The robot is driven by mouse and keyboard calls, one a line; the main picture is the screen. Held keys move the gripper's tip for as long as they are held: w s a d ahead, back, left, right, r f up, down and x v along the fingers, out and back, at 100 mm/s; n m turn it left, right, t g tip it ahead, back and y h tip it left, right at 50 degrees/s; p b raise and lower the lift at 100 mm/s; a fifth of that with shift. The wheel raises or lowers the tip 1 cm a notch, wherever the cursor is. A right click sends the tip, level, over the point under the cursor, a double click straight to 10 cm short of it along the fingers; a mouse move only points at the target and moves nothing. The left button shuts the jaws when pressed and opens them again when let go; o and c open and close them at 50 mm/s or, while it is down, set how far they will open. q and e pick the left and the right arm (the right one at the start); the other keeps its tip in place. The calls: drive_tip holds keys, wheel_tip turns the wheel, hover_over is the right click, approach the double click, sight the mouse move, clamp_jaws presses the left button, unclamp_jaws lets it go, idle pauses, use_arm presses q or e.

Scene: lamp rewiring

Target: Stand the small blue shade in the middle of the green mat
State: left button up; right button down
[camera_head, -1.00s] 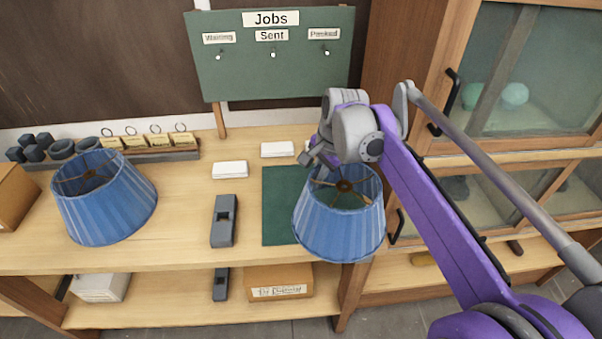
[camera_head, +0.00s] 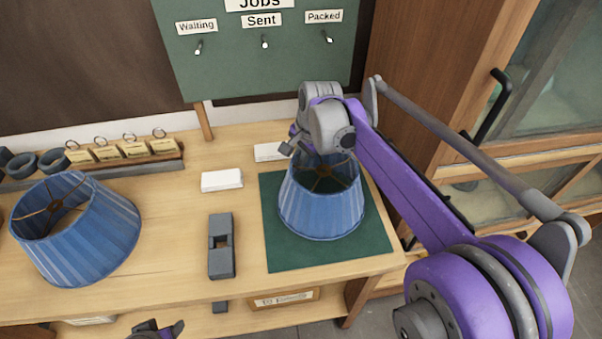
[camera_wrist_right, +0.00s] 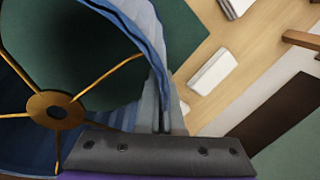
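The small blue shade (camera_head: 322,208) is upright, wide end down, over the middle of the green mat (camera_head: 293,257). I cannot tell whether its lower rim touches the mat. My right gripper (camera_head: 300,147) is at the shade's upper rim, on its far left side. In the right wrist view the shade's wall (camera_wrist_right: 150,60) runs down to the dark gripper part (camera_wrist_right: 150,152), which appears shut on the rim. The brass spider ring shows inside the shade. A piece of my left gripper (camera_head: 160,330) shows at the bottom edge; its fingers are not clear.
A larger blue shade (camera_head: 75,230) stands at the left of the bench. A dark grey block tool (camera_head: 221,246) lies left of the mat. White boxes (camera_head: 222,181) lie behind it. A rack with tags (camera_head: 120,158) and the jobs board stand at the back, a glazed cabinet right.

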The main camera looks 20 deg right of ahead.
drive_tip(key=shift+s+x, duration=0.15)
drive_tip(key=shift+x, duration=0.8)
drive_tip(key=shift+s+x, duration=0.2)
drive_tip(key=shift+x, duration=0.75)
drive_tip(key=shift+d+f, duration=0.1)
drive_tip(key=shift+f, duration=0.05)
drive_tip(key=shift+f, duration=0.1)
drive_tip(key=c, duration=1.1)
unclamp_jaws()
drive_tip(key=v, duration=1.2)
drive_tip(key=shift+d+p, duration=0.1)
drive_tip(key=shift+p, duration=0.25)
